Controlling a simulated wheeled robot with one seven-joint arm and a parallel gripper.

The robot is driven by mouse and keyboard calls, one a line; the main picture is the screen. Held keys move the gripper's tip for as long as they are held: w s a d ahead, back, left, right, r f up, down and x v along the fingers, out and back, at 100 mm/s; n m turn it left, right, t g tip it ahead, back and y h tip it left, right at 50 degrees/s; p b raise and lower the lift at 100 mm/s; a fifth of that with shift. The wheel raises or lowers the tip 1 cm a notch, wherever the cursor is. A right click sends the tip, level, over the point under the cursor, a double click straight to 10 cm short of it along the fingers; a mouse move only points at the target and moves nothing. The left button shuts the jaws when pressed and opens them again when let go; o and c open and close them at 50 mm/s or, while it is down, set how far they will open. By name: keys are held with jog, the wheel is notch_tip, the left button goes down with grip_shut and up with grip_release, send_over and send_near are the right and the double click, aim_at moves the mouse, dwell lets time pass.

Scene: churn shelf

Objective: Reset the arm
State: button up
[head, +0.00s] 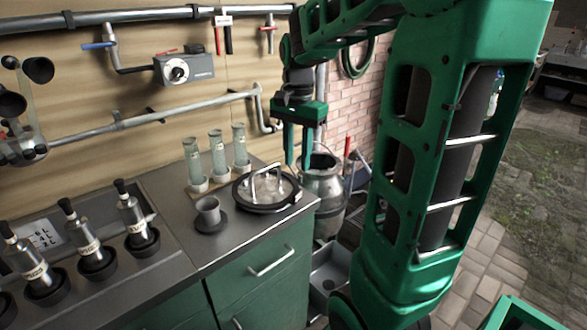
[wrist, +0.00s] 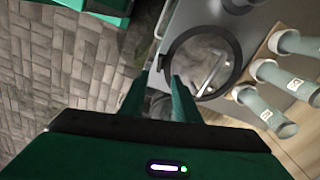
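My gripper (head: 297,150) hangs from my green arm with its fingers pointing down, in front of the milk churn and beyond the right end of the counter. In the wrist view its two green fingers (wrist: 160,80) stand apart with nothing seen between their tips. The metal churn (head: 323,185) stands open on the floor beside the counter. In the wrist view it is mostly hidden behind the fingers. A round lid with a bar handle (head: 266,190) lies on the counter left of my gripper, and it also shows in the wrist view (wrist: 202,62).
Pipes (head: 160,115) run along the wall. A grey basin (head: 332,275) sits low right of the counter. Paving lies right.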

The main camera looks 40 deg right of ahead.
jog(key=shift+r, duration=0.1)
dwell(0.4)
jog(key=s+a+f+n, duration=0.1)
jog(key=s+f+n, duration=0.2)
jog(key=s, duration=0.7)
jog(key=s+a+f+n, duration=0.2)
jog(key=s+n, duration=0.3)
jog(key=s, duration=0.5)
jog(key=shift+s+a+f, duration=0.25)
jog(key=shift+s+f, duration=0.05)
jog(key=shift+f, duration=0.45)
jog(key=shift+w+f, duration=0.25)
jog(key=shift+w, duration=0.4)
jog(key=shift+o, duration=0.3)
jog(key=shift+s, duration=0.15)
